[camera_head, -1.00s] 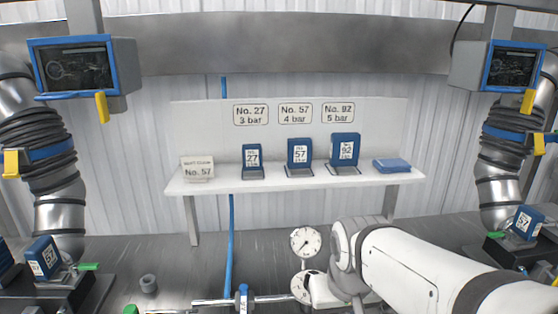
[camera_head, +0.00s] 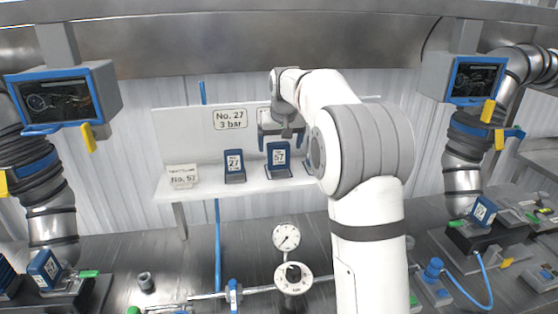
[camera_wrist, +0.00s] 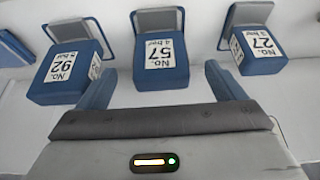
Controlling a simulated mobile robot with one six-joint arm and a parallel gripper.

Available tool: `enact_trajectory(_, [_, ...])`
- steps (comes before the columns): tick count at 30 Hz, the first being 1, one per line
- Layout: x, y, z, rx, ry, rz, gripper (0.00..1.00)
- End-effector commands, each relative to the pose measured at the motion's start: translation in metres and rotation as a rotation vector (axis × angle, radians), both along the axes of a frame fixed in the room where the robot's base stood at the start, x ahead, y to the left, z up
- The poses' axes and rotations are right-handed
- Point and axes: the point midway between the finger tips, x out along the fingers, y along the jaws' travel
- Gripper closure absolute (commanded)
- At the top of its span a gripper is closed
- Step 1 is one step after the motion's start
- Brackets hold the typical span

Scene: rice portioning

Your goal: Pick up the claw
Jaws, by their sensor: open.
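The blue claw No. 57 (camera_head: 278,155) stands on its grey holder on the shelf. In the wrist view, this claw (camera_wrist: 161,67) is in the middle, in front of and between my fingers. My gripper (camera_head: 282,141) is open and empty, just above and in front of claw No. 57 in the head view. Its two blue fingers also show in the wrist view (camera_wrist: 160,82). The blue claw No. 27 (camera_head: 234,162) stands to the left, and on the right in the wrist view (camera_wrist: 257,48). The blue claw No. 92 (camera_wrist: 66,72) is mostly hidden behind my arm in the head view.
The white shelf (camera_head: 205,189) carries a card reading No. 57 (camera_head: 183,177) at its left end. A No. 27, 3 bar sign (camera_head: 230,119) is on the back panel. Gauges (camera_head: 286,237) and pipes stand below. Monitors (camera_head: 64,97) hang on both sides.

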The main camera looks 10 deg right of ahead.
Motion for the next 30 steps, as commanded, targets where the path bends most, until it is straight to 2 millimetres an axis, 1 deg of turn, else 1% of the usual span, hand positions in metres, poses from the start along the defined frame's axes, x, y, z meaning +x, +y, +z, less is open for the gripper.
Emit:
enact_trajectory(1, [0.002,0.0,-0.006,0.0,0.004,0.0,0.11])
enact_trajectory(7, [0.013,0.0,-0.026,0.0,0.005,0.001,0.11])
enact_trajectory(12, [0.024,0.001,-0.05,0.0,0.004,0.001,0.11])
enact_trajectory(16, [0.027,0.001,-0.058,0.0,0.001,0.001,0.11])
enact_trajectory(22, [0.027,0.001,-0.059,0.0,0.001,0.002,0.11])
enact_trajectory(23, [0.027,0.001,-0.059,0.0,0.001,0.002,0.12])
enact_trajectory(30, [0.027,0.002,-0.059,0.0,0.001,0.002,0.31])
